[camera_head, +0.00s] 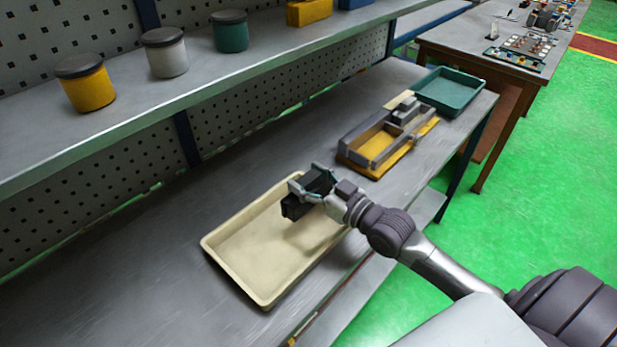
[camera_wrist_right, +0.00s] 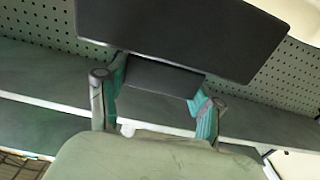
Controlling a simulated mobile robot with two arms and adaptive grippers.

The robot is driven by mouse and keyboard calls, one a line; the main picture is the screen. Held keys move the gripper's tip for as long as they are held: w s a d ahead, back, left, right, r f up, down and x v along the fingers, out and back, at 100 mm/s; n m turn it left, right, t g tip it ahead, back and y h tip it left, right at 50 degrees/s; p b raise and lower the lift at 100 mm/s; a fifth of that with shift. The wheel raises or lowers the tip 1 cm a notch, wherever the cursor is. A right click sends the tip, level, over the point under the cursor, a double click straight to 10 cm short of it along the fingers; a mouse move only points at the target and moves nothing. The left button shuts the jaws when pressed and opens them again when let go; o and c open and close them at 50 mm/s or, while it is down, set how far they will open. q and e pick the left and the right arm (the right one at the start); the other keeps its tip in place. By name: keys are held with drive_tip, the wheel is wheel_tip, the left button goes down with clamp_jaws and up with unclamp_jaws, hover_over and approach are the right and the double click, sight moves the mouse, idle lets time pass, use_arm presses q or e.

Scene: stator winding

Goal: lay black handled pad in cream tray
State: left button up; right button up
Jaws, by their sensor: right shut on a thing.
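The black handled pad (camera_head: 296,206) is held by my right gripper (camera_head: 312,183) over the far right part of the cream tray (camera_head: 232,262). In the right wrist view the pad's flat dark face (camera_wrist_right: 185,30) fills the top, and my right gripper (camera_wrist_right: 155,90) is shut on its handle (camera_wrist_right: 160,77). The pad seems to be a little above the tray floor, with a shadow below it; I cannot tell the exact gap. The cream tray is otherwise empty and lies on the grey bench. My left gripper is not in view.
A shelf (camera_head: 200,95) with lidded jars (camera_head: 85,85) runs above the bench's back. The bench (camera_head: 150,265) left of the tray is clear.

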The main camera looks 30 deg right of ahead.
drive_tip(key=shift+r, duration=0.1)
drive_tip(key=shift+f, duration=0.5)
drive_tip(key=shift+f+b, duration=0.1)
drive_tip(key=shift+b, duration=0.2)
drive_tip(key=o, duration=1.5)
drive_tip(key=shift+s+f, duration=0.1)
drive_tip(key=shift+o, duration=0.2)
drive_tip(key=shift+r, duration=0.5)
drive_tip(key=b+v, duration=0.1)
drive_tip(key=v, duration=1.1)
